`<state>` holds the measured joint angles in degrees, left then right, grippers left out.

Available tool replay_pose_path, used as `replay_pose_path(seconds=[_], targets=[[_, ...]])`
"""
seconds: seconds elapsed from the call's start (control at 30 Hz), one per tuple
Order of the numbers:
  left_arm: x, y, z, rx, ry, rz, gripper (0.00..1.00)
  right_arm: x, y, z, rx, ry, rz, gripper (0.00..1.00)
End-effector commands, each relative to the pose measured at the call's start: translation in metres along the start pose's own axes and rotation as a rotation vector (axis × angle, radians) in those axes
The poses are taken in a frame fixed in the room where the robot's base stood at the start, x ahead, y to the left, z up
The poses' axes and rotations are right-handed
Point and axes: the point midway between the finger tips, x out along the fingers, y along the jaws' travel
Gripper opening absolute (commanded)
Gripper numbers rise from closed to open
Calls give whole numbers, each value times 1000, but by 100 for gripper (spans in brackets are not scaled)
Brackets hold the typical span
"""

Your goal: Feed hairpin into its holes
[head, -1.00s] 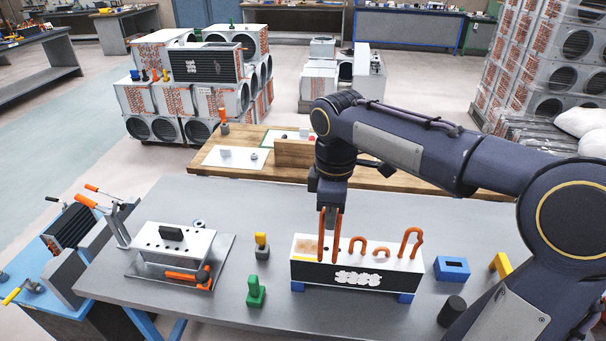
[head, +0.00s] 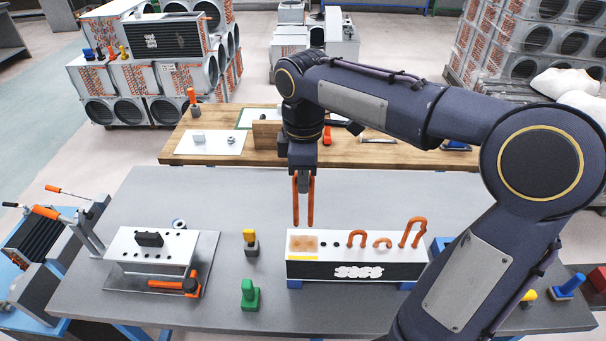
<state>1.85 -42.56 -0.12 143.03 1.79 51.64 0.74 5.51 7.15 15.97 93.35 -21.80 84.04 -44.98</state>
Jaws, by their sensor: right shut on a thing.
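My right gripper (head: 303,166) points down and is shut on an orange-red hairpin (head: 296,205). The hairpin hangs upright with its two legs down, their tips near the back edge of the block's top, at the left half. The block (head: 415,262) has a white top and a black front with a white mark. Small dark holes (head: 336,245) show in its top, just right of a brownish patch. The leg tips look clear of these holes; their exact height is hard to tell. Three orange-red hairpins (head: 413,233) of differing heights stand in the block further right. My left gripper is out of view.
A white perforated fixture (head: 150,250) with an orange handle stands on the grey table (head: 230,205) at left. A yellow-topped piece (head: 250,240) and a green piece (head: 249,295) stand between it and the block. My right arm hides much of the table's right side.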

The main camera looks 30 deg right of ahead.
Motion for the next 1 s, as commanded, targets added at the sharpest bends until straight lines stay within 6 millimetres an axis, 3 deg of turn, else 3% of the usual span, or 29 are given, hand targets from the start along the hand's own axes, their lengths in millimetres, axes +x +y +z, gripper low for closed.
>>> replay_pose_path(seconds=[0.6,1.0], targets=[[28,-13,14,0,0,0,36,50,0,0,0,0,0,0],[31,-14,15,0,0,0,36,56,0,0,0,1,0,0]])
